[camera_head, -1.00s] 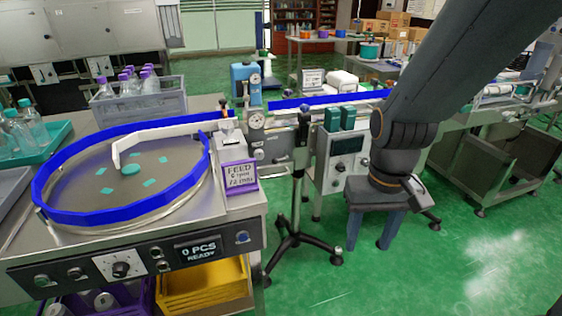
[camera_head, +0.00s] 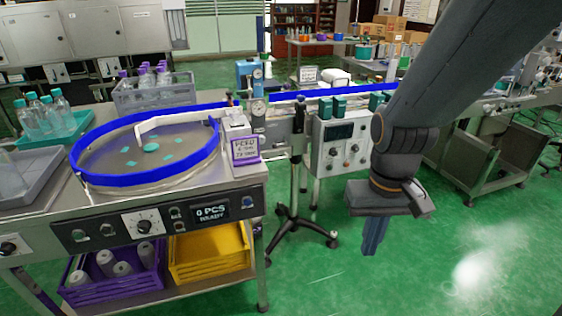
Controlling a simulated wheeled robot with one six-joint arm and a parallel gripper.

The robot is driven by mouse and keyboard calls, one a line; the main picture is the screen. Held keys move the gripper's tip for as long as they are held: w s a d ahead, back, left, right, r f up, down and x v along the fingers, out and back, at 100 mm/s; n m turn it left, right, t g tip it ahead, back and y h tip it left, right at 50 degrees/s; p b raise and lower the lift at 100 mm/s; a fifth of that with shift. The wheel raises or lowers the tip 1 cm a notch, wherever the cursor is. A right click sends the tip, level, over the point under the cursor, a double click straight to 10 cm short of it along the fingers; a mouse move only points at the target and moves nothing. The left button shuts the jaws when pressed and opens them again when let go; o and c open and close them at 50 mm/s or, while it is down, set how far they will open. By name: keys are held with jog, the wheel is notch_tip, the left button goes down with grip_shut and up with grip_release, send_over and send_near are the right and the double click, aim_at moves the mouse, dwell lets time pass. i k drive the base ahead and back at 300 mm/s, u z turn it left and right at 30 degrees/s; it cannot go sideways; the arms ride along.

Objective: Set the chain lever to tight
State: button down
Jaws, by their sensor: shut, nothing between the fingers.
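I cannot pick out the chain lever in this view; it may be hidden or too small to tell. A grey control box (camera_head: 340,146) with a dark display and knobs hangs at the conveyor (camera_head: 345,91) with blue rails. My gripper (camera_head: 371,247) points down over the green floor, in front and to the right of the control box in the picture. Its fingers are together and empty, apart from any machine part.
A round feed table (camera_head: 115,180) with a blue rim stands at left, above a front panel (camera_head: 100,232) with knobs. A wheeled black stand (camera_head: 296,218) is beside the control box. Purple (camera_head: 120,289) and yellow (camera_head: 208,262) crates sit below. Green floor is open at lower right.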

aim_at(283, 143)
jog(key=z, duration=0.7)
jog(key=i, duration=0.55)
jog(key=u, duration=1.25)
